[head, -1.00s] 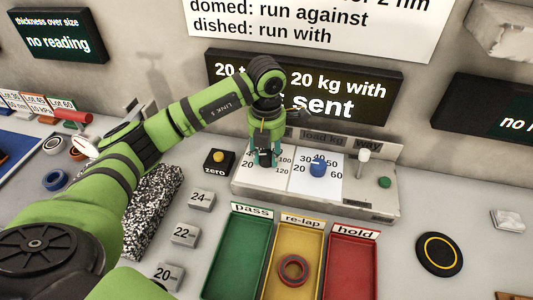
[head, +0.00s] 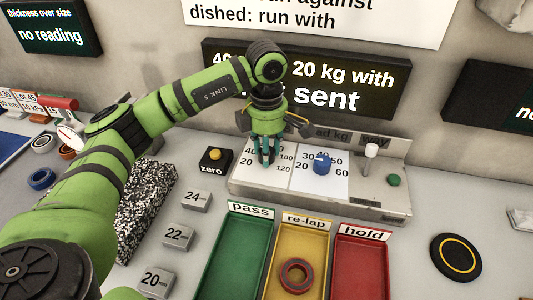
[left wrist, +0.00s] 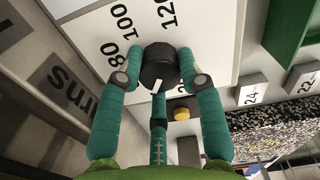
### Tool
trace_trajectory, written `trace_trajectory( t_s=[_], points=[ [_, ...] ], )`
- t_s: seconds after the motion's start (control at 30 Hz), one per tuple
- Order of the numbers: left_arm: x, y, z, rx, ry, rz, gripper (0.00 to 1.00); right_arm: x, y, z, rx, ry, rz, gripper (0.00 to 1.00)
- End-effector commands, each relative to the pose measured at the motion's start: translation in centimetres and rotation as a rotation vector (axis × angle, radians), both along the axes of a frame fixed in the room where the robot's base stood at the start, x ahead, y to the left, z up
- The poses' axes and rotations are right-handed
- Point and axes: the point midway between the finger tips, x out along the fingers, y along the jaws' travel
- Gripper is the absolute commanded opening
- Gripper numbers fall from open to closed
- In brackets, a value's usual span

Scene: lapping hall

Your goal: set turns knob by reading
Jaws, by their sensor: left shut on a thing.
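The turns knob (left wrist: 162,64) is black and round with a white pointer mark, which points toward the bottom of the left wrist view. It sits on a white dial plate (left wrist: 215,30) printed with 80, 100 and 120. My left gripper (head: 265,153) is over this dial in the head view, its teal fingers closed around the knob and mostly hiding it there. The wall display (head: 370,92) reads "40", then a part hidden by my arm, then "20 kg with" and "sent". My right gripper is not in view.
Right of the dial are a blue load knob (head: 322,167), a white-tipped lever (head: 370,152) and a green button (head: 394,181). A zero button (head: 215,156) is at left. Green, yellow and red trays (head: 362,262) stand in front; the yellow one holds a ring (head: 296,275).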

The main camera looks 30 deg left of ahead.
Motion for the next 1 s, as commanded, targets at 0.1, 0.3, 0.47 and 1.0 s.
trace_trajectory(
  t_s=[0.1,0.3,0.47,1.0],
  points=[
    [0.0,0.0,-0.3,0.003,0.001,-0.111,0.05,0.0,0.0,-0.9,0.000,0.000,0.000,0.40],
    [0.0,0.0,-0.3,0.001,0.003,-0.287,0.05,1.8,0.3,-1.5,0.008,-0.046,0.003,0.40],
    [0.0,0.0,-0.2,0.001,0.003,-0.404,0.05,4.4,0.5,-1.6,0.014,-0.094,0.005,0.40],
    [-0.1,0.0,-0.2,0.001,0.004,-0.583,0.05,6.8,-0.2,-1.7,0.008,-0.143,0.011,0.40]
  ],
)
